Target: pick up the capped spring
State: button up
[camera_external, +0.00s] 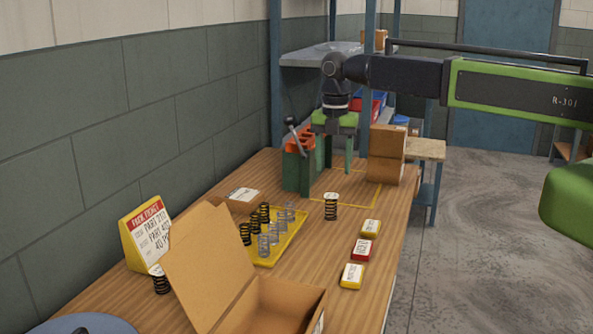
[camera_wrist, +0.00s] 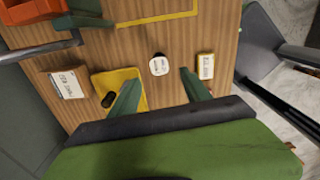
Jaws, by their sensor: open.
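A black coil spring with a white cap (camera_external: 331,206) stands upright on the wooden table, right of the yellow tray. In the wrist view its white cap (camera_wrist: 158,65) shows between and just beyond my fingertips. Another black spring with a white cap (camera_external: 160,279) stands by the yellow sign, partly hidden by the cardboard box. My gripper (camera_external: 334,168) is open and empty, with its green fingers pointing down above the table, beyond the first capped spring. It also shows in the wrist view (camera_wrist: 158,77), fingers apart.
A yellow tray (camera_external: 290,243) holds several black and grey springs. An open cardboard box (camera_external: 220,265) stands in front. A green and orange machine (camera_external: 297,168) is left of my gripper and stacked cartons (camera_external: 386,155) are right. Several small labelled boxes (camera_external: 361,249) line the right edge.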

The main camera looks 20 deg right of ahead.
aim_at(331, 206)
notch_tip(331, 206, down, 13)
jog(key=b, duration=1.1)
jog(key=shift+a+f, duration=0.1)
jog(key=shift+a, duration=0.05)
jog(key=shift+r, duration=0.2)
grip_shut()
